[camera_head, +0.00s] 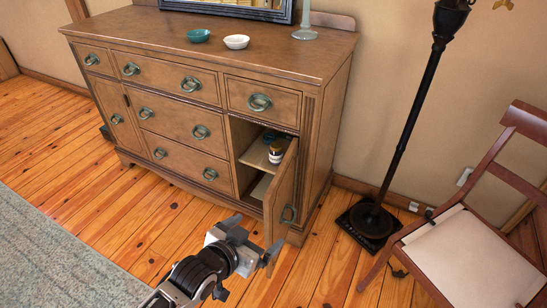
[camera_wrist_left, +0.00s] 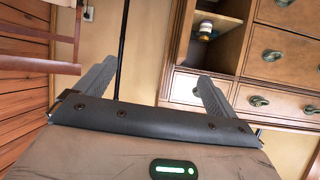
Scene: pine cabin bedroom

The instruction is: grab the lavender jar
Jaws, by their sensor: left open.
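A small jar (camera_head: 275,154) with a white, dark blue and yellowish look stands on the shelf (camera_head: 256,155) inside the open right compartment of the wooden dresser. It also shows in the left wrist view (camera_wrist_left: 205,30), near the top. I cannot read its label. The compartment door (camera_head: 284,194) is swung open, its edge close to the jar in the head view. My left gripper (camera_head: 254,241) is open and empty, in front of the dresser, below and short of the jar. Its two fingers (camera_wrist_left: 155,85) show apart in the left wrist view. My right gripper is not in view.
A dark item (camera_head: 271,136) lies behind the jar. Teal (camera_head: 198,36) and white (camera_head: 236,42) bowls and a candlestick (camera_head: 305,22) stand on the dresser top. A black floor lamp (camera_head: 372,216) and a chair (camera_head: 470,256) stand at right. The floor before the dresser is clear.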

